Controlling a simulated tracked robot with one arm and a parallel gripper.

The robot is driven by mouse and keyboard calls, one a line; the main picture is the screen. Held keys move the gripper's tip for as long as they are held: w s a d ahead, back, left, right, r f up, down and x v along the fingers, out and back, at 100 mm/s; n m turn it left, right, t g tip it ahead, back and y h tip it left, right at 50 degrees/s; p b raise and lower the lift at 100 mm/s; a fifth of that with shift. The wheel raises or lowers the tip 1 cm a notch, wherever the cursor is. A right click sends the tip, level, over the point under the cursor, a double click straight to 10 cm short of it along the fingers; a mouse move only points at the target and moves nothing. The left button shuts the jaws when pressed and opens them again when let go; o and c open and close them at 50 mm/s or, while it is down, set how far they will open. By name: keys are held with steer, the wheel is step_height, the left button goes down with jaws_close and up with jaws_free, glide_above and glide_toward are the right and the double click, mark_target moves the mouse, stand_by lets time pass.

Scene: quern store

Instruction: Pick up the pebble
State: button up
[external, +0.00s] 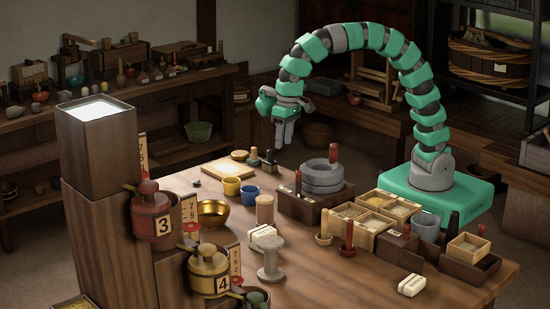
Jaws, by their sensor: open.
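My gripper (284,143) hangs from the green and grey arm, fingers pointing down, above the back of the wooden table (345,270). It is open, and I see nothing between its fingers. No pebble can be told with certainty at this size. A small pale lump (197,183) lies on the table's back left part, left of and below the gripper in the picture; I cannot tell whether it is a pebble. The tall wooden column and red pot hide part of the table's left side.
A grey quern (322,178) stands to the right.

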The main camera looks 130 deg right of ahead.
steer(key=shift+m+g, duration=0.6)
steer(key=f, duration=0.3)
steer(key=s+d+f+b, duration=0.1)
steer(key=f, duration=0.2)
steer(key=s+f, duration=0.1)
steer(key=f, duration=0.3)
steer(key=shift+d+b, duration=0.3)
steer(key=shift+d, duration=0.1)
steer(key=shift+w+d+f+b, duration=0.1)
steer(key=shift+f+b, duration=0.5)
steer(key=shift+f, duration=0.95)
steer(key=shift+d+f+b, duration=0.1)
steer(key=shift+f+b, duration=0.5)
steer(key=shift+f, duration=0.95)
jaws_close()
